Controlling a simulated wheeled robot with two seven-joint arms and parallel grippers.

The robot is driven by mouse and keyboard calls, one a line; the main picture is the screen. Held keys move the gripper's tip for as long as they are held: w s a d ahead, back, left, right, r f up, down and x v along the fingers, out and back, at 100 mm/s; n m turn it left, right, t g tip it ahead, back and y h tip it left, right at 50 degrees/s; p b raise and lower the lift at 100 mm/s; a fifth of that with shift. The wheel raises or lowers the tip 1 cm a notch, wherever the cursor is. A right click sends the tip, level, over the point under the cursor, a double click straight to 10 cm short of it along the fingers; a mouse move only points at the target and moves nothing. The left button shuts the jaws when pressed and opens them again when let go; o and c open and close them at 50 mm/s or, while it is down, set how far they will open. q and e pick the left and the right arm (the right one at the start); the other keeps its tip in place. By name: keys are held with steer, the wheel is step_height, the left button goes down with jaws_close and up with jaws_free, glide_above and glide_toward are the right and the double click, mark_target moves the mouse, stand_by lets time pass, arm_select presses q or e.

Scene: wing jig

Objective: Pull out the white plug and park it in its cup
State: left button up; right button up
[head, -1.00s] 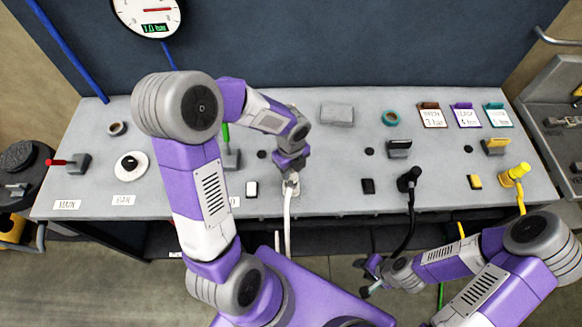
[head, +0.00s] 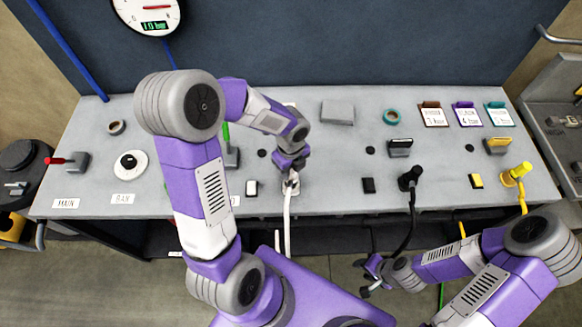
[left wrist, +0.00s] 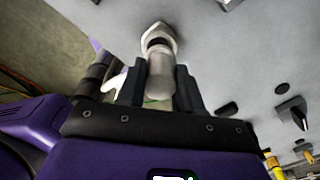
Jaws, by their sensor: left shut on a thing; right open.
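The white plug (head: 290,187) is at the front of the grey bench, with its white hose (head: 287,228) hanging over the front edge. My left gripper (head: 291,174) is shut on the plug from above. In the left wrist view the pale plug body (left wrist: 160,80) lies between the two dark fingers (left wrist: 160,96). Its far end meets a light, angular fitting (left wrist: 159,40) on the bench; I cannot tell whether it is fully seated. I cannot pick out the plug's cup for certain. My right gripper (head: 367,276) is open and empty, low in front of the bench.
A black plug (head: 410,178) and a yellow plug (head: 516,173) stand to the right with their hoses. Dark round spots (head: 262,153) dot the bench. A gauge (head: 148,14) hangs behind.

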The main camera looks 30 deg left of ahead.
arm_select(q)
steer(key=shift+f+b, duration=0.95)
steer(key=shift+f, duration=0.4)
stand_by(0.3)
steer(key=o, duration=1.1)
step_height(320, 180, up, 8)
steer(key=shift+f+p, duration=0.1)
steer(key=shift+p, duration=0.6)
